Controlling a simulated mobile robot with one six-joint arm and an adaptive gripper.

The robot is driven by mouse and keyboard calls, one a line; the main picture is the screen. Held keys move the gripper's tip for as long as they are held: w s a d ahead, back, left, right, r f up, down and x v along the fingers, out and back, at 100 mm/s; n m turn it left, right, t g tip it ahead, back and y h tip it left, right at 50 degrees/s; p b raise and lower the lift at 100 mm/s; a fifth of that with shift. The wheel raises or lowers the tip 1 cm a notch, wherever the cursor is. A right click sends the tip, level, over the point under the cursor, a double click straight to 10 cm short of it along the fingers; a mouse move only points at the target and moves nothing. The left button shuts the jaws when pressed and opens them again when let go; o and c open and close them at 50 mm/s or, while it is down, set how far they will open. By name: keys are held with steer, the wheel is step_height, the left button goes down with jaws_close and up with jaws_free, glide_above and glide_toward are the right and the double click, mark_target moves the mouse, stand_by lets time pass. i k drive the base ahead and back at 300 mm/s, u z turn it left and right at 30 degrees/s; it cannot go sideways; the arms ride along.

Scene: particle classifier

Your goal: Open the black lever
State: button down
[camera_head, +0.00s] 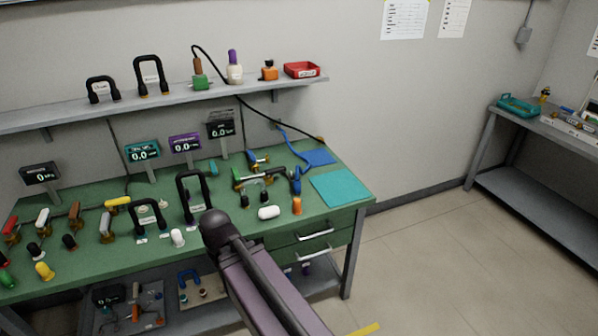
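Several black parts stand on the green workbench (100,262), and I cannot tell which is the black lever. A tall black arched handle (181,203) stands near the bench's middle, with a lower black arched handle (134,217) to its left. Small black-ended pieces (69,241) sit at the left, and others (245,199) sit right of the tall arch. Part of my arm rises from the bottom, its dark rounded joint at the bench's front edge. My gripper does not show.
Red, white, brown and yellow levers (74,213) crowd the bench's left. Digital displays (143,151) stand behind. A wall shelf (60,118) holds bottles and a red tray (301,70). A teal mat (340,188) lies at the right. Floor between the benches is clear.

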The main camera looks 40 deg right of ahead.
mark_target(268, 172)
steer(key=z, duration=0.75)
steer(key=k, duration=0.85)
steer(key=u, duration=0.75)
steer(key=i, duration=1)
